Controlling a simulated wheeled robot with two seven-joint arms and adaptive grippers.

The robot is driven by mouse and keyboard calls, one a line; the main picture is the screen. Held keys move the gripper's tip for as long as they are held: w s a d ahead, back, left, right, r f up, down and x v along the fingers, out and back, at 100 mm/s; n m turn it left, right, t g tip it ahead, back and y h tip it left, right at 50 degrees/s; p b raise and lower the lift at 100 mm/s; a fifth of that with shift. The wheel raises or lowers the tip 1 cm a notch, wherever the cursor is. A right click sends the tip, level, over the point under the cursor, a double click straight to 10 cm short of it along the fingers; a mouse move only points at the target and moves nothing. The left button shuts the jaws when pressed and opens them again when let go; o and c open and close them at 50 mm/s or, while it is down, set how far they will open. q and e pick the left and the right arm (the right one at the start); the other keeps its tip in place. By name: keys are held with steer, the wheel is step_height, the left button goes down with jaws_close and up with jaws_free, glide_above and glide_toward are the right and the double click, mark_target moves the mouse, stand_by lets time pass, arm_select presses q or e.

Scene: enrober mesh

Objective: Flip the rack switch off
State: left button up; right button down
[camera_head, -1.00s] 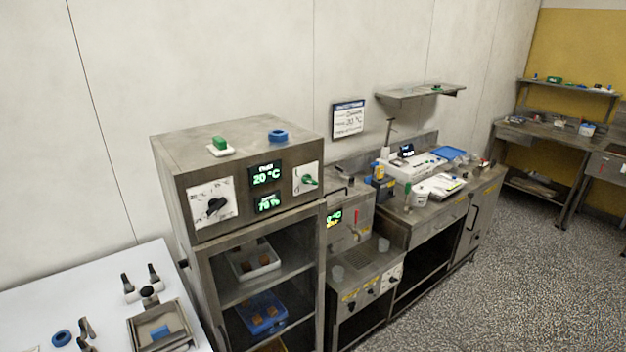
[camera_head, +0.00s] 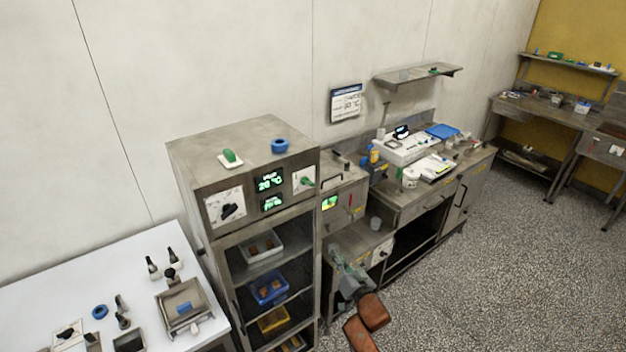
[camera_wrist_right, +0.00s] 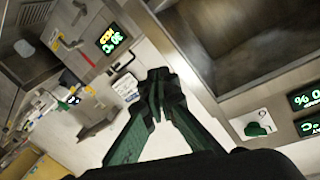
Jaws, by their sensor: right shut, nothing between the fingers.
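The steel rack (camera_head: 240,142) stands left of centre in the head view, with two lit green displays on its upper panel. A green switch lever (camera_head: 308,183) on a white plate is at the panel's right end. The green switch also shows at the lower right of the right wrist view (camera_wrist_right: 257,129). My right gripper (camera_head: 338,254) is right of the rack and lower than the switch, apart from it. Its green fingers (camera_wrist_right: 157,80) are shut and empty in the wrist view. My left gripper is not in view.
A black knob (camera_head: 229,211) is at the panel's left. The rack shelves hold trays. A steel machine (camera_head: 345,195) and counter stand to the right, a white table (camera_head: 60,290) to the left.

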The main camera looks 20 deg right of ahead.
mark_target(307, 183)
steer(key=a+r+t+y+p, duration=0.1)
steer(key=r+t, duration=0.1)
steer(key=r, duration=1.2)
steer(key=s+a+r+t+y+p, duration=0.1)
steer(key=a+r+p, duration=0.1)
steer(key=r, duration=1.2)
steer(key=shift+s+a+m+t+p, duration=0.15)
steer(key=shift+s+m+t+p, duration=0.15)
steer(key=shift+t, duration=0.1)
steer(key=shift+w+r, duration=0.1)
steer(key=shift+w, duration=0.05)
steer(key=p+x, duration=0.3)
steer(key=x, duration=0.7)
steer(key=shift+r, duration=0.1)
steer(key=f, duration=0.1)
steer(key=a+f+p, duration=0.1)
steer(key=shift+s+a+f, duration=0.1)
steer(key=shift+s+f, duration=0.1)
steer(key=shift+f, duration=0.15)
steer(key=shift+s+a+f, duration=0.2)
steer(key=shift+a+f, duration=0.1)
steer(key=shift+f, duration=0.3)
steer(key=shift+a, duration=0.1)
